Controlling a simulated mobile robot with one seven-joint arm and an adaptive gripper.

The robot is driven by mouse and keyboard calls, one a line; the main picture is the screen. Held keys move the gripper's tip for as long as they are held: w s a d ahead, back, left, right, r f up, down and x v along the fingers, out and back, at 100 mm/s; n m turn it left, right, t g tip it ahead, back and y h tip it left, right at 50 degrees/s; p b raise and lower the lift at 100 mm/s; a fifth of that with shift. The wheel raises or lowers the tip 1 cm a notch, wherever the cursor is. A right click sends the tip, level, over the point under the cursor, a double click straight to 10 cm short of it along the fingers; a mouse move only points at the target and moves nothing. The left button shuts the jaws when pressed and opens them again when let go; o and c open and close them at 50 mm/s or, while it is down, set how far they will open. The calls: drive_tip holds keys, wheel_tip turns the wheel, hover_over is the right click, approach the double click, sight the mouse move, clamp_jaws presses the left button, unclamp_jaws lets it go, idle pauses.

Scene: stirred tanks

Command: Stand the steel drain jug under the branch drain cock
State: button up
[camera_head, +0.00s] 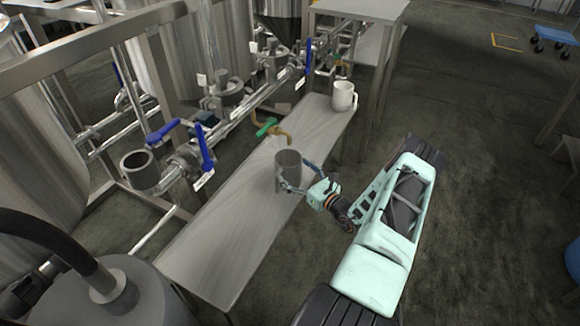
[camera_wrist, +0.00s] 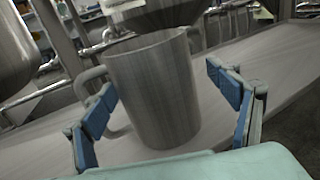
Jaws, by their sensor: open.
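The steel jug (camera_head: 289,170) stands upright on the long steel bench, just in front of a brass cock (camera_head: 283,133) with a green lever (camera_head: 266,127). In the head view the cock's outlet is close to the jug's far rim; I cannot tell whether it is over the mouth. My gripper (camera_head: 296,178) is open, with its fingers on either side of the jug. In the wrist view the jug (camera_wrist: 155,95) is between the blue-padded fingers of my gripper (camera_wrist: 160,88), with a gap at the right finger. The jug's handle (camera_wrist: 88,82) points left.
A pale jug (camera_head: 343,97) stands at the bench's far end. Pipework with blue-levered valves (camera_head: 204,148) runs behind the bench (camera_head: 228,235). The bench's near end is clear. A steel table (camera_head: 360,10) stands beyond. The floor at right is open.

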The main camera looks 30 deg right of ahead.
drive_tip(key=s+d+p, duration=0.1)
drive_tip(key=s, duration=0.8)
drive_tip(key=shift+s+d+p, duration=0.15)
drive_tip(key=shift+s+p, duration=0.2)
drive_tip(key=shift+s, duration=0.05)
